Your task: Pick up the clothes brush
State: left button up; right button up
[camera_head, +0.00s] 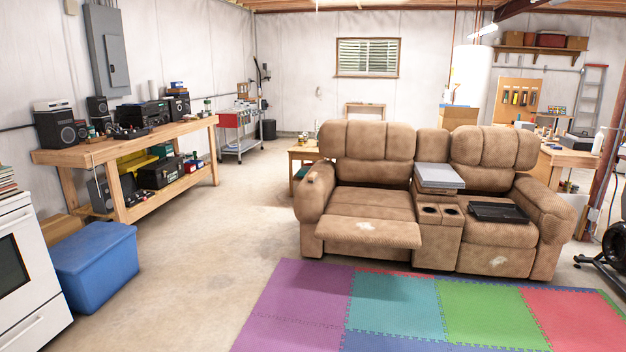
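I cannot make out a clothes brush for certain in the head view; many small objects on the furniture are too small to tell apart. A small brownish shape (312,178) shows on the left armrest of the brown recliner sofa (375,198), but I cannot tell what it is. Neither of my grippers is in view.
A wooden workbench (128,147) with audio gear stands at the left, near a blue bin (95,268) and a white stove (28,265). Coloured foam mats (395,303) lie before the sofa. A black tray (497,212) lies on its right seat. The left-centre floor is clear.

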aim_at(312, 177)
jog(key=i+j+u, duration=0.1)
jog(key=i+u, duration=0.35)
jog(key=i, duration=3.5)
jog(key=i+j+z, duration=0.1)
jog(key=i+z, duration=0.3)
jog(key=i, duration=0.15)
jog(key=i+j+z, duration=0.3)
jog(key=i+z, duration=0.15)
jog(key=i+j+z, duration=0.4)
jog(key=i+j, duration=0.1)
jog(key=i, duration=0.1)
